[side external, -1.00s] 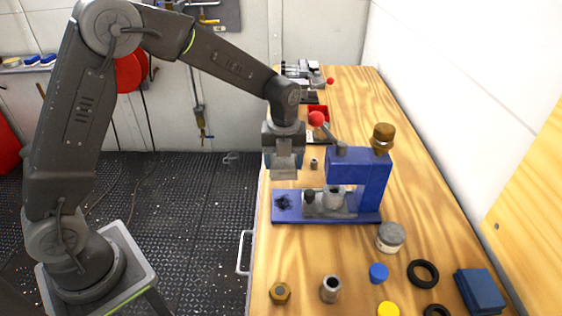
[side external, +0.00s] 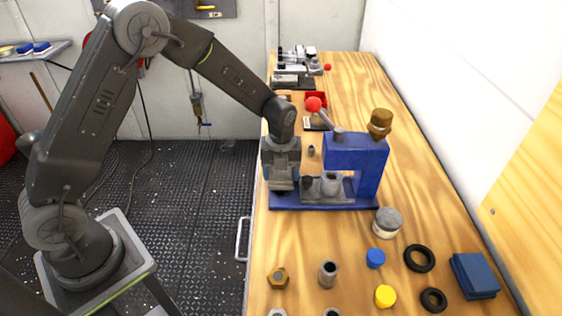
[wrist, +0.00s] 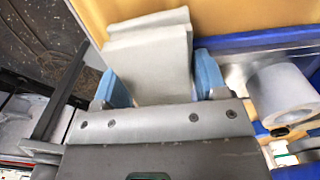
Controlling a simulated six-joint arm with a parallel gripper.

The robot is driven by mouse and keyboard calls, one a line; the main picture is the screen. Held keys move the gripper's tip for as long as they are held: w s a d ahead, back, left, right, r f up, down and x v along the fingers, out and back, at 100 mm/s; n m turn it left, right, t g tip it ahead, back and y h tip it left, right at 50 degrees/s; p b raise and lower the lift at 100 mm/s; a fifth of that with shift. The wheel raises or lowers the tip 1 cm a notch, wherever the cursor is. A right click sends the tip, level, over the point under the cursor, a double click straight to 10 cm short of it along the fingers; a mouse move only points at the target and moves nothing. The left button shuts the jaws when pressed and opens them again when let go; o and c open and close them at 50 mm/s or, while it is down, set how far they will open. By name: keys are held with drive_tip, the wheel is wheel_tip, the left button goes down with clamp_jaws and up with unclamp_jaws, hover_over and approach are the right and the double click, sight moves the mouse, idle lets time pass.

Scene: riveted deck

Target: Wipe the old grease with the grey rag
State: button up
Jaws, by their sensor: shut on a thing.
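My gripper (side external: 282,183) is shut on the grey rag, low over the left end of the blue press base (side external: 340,204). In the wrist view the folded pale grey rag (wrist: 150,58) is pinched between light blue fingertips and sticks out past them. The dark old grease is not visible now; my gripper and the rag cover that end of the base. I cannot tell for certain whether the rag touches the base. The base's blue edge (wrist: 255,40) and a grey cylinder (wrist: 280,90) lie right of the rag in the wrist view.
The blue press (side external: 355,160) with its red-knobbed lever (side external: 314,104) stands just right of my gripper. A grey-lidded jar (side external: 388,222), blue cap (side external: 375,258), yellow cap (side external: 385,296), black rings (side external: 419,258) and blue block (side external: 475,275) lie at the front right. Clamps (side external: 295,65) stand behind.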

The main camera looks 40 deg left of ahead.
sight(281, 202)
drive_tip(key=shift+s+d, duration=2.8)
drive_tip(key=shift+s, duration=0.05)
drive_tip(key=shift+w+a, duration=2.75)
drive_tip(key=shift+w+a+r, duration=0.1)
drive_tip(key=shift+w, duration=0.1)
drive_tip(key=shift+s+r, duration=0.1)
drive_tip(key=shift+r, duration=3.85)
